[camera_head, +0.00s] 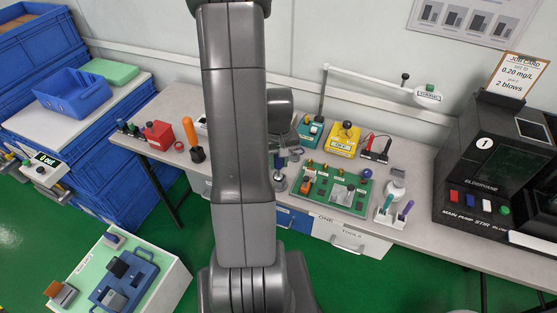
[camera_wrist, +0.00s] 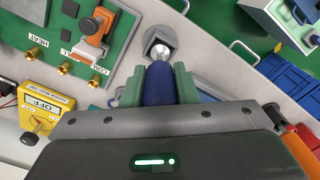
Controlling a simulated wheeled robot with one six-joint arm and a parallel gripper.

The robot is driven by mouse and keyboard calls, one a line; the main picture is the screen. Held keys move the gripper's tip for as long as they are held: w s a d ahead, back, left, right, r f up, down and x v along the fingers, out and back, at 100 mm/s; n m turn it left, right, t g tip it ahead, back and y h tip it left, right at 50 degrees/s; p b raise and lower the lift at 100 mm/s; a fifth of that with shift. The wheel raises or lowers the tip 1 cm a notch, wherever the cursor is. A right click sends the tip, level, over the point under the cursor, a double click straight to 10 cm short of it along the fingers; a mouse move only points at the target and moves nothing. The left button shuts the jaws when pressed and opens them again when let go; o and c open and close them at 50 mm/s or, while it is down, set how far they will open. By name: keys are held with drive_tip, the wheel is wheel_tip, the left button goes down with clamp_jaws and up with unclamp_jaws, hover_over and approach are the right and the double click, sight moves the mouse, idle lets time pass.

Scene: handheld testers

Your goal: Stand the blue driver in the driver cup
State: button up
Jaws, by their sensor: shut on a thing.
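In the wrist view, my gripper (camera_wrist: 158,88) has its green fingers shut on the blue driver (camera_wrist: 160,84), gripping its dark blue handle from both sides. The driver's silver end points away from the gripper, over the dark opening of a small square grey cup (camera_wrist: 147,39), which looks like the driver cup. I cannot tell whether the tip is inside the cup or above it. A small grey piece (camera_head: 280,183) beside the arm may be the cup.
A green board (camera_head: 350,190) with brass posts lies right of the cup. A yellow meter (camera_head: 344,139) stands behind it. An orange-handled driver (camera_head: 191,130) stands to the left. A white pen holder (camera_head: 382,217) and a black machine (camera_head: 490,150) stand to the right.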

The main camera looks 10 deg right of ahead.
drive_tip(key=shift+f+b, duration=0.9)
drive_tip(key=shift+f, duration=0.15)
drive_tip(key=o, duration=1.1)
wheel_tip(320, 180, up, 14)
drive_tip(key=shift+f, duration=0.1)
wheel_tip(320, 180, down, 14)
drive_tip(key=shift+r, duration=0.15)
drive_tip(key=shift+r+p, duration=0.25)
drive_tip(key=shift+p, duration=0.05)
